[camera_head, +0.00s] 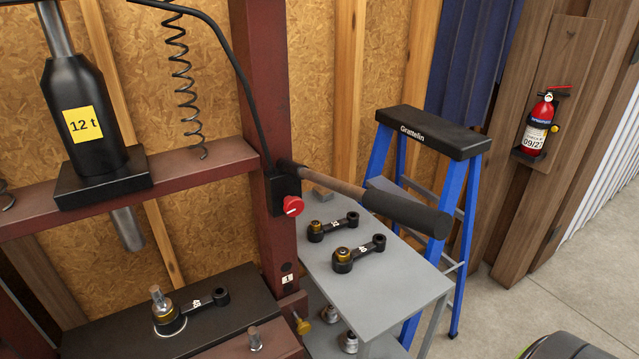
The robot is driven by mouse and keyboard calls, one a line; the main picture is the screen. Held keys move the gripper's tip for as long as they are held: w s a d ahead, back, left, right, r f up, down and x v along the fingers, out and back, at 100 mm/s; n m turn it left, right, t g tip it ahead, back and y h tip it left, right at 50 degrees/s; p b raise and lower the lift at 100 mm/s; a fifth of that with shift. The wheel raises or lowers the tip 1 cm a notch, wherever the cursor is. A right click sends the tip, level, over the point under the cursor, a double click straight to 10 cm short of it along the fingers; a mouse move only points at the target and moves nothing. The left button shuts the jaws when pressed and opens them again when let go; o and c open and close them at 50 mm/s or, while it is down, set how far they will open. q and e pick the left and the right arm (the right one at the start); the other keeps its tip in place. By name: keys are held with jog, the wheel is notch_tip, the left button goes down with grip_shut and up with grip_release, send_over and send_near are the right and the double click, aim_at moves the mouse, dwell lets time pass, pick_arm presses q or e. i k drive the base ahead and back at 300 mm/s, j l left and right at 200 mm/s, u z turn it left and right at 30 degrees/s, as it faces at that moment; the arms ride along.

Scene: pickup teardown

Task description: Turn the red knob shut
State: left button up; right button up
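The red knob (293,206) sits on a small black valve block (279,190) on the dark red upright post (266,110) of a press frame. A small pale mark shows on its face, too small to read as a setting. A black hose runs from above down to the block. A lever with a black grip (408,212) sticks out to the right, just above the knob. Neither of my grippers is in view.
A grey side table (385,290) right of the post holds two link arms (358,253). A blue stepladder (455,240) stands behind it. A black jack (84,110) marked 12 t rests on the crossbeam. A fire extinguisher (537,125) hangs at the right. Concrete floor shows at the right.

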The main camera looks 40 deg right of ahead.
aim_at(294, 206)
jog(key=z, duration=0.85)
